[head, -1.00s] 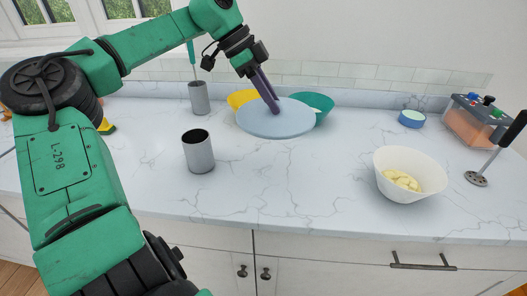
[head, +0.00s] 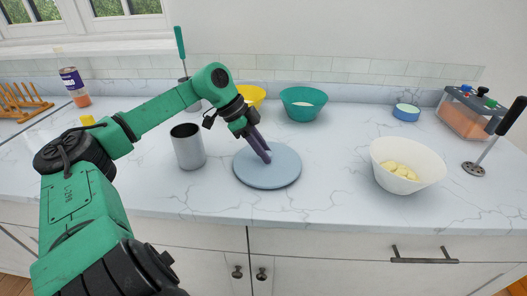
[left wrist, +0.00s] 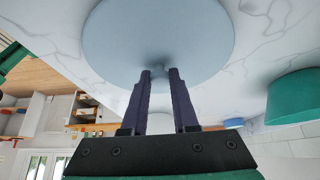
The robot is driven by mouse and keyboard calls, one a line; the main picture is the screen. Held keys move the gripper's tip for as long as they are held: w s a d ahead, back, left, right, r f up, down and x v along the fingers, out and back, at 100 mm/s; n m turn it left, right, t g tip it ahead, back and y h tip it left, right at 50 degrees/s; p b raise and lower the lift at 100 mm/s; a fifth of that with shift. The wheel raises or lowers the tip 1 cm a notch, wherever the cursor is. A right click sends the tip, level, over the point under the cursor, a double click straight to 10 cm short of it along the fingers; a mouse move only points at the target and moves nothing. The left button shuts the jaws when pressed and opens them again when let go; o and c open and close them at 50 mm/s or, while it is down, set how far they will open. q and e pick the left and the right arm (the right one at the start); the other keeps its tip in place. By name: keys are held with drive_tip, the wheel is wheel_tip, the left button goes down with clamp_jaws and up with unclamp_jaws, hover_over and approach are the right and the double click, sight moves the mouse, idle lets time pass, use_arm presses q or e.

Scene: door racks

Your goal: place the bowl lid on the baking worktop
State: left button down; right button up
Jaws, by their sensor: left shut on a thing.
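The bowl lid is a flat light-blue disc (head: 270,178) in the middle of the head view, level and low over the pale marbled worktop (head: 330,215). I cannot tell whether its underside touches the worktop. My left gripper (head: 267,157) reaches down from the upper left, its purple fingers shut on the small knob at the lid's centre. In the left wrist view the lid (left wrist: 160,35) fills the top middle and the fingertips (left wrist: 160,73) close around its knob. My right gripper is not in view.
A grey metal cup (head: 188,148) stands left of the lid. Behind are a yellow bowl (head: 251,95) and a teal bowl (head: 303,103). A white bowl (head: 408,172) with pale yellow pieces stands right. The worktop between lid and white bowl is clear.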

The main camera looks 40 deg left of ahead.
use_arm(q)
drive_tip(key=c, duration=0.7)
unclamp_jaws()
drive_tip(key=shift+r, duration=0.15)
drive_tip(key=shift+a+r, duration=0.15)
drive_tip(key=shift+a, duration=0.05)
drive_tip(key=shift+s+a+r+b, duration=0.25)
drive_tip(key=shift+a+r+b, duration=0.1)
drive_tip(key=shift+r+b, duration=0.3)
drive_tip(key=v, duration=1)
drive_tip(key=shift+d+r, duration=0.1)
